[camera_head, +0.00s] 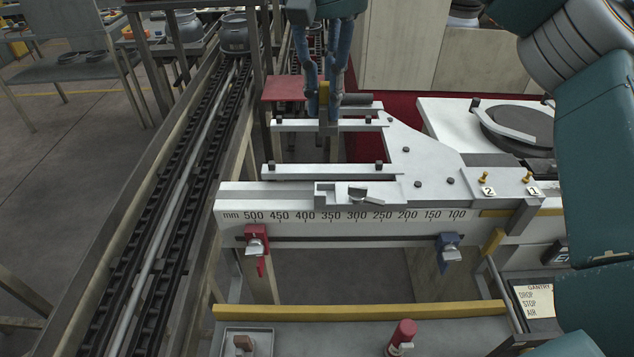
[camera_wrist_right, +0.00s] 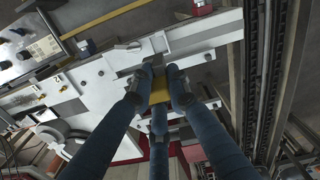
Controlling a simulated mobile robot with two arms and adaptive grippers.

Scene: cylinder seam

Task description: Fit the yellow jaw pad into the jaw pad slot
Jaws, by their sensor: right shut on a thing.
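My right gripper (camera_head: 325,105) hangs above the far prong of a white two-pronged jaw frame (camera_head: 428,160). Its blue fingers are closed around the yellow jaw pad (camera_head: 323,94), which has a grey part below it near the prong. I cannot tell whether this part touches the prong. In the right wrist view the fingers (camera_wrist_right: 160,85) pinch the yellow pad (camera_wrist_right: 158,97), partly hiding it. I cannot make out the jaw pad slot for certain; the area under the gripper is partly covered. My left gripper is not in view.
A white beam with a millimetre scale (camera_head: 330,215) runs across the front, with a red clamp (camera_head: 257,245) and a blue clamp (camera_head: 448,250). A chain conveyor (camera_head: 165,215) runs along the left. Small black pegs stand on the prongs. A round dark plate (camera_head: 520,130) lies at right.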

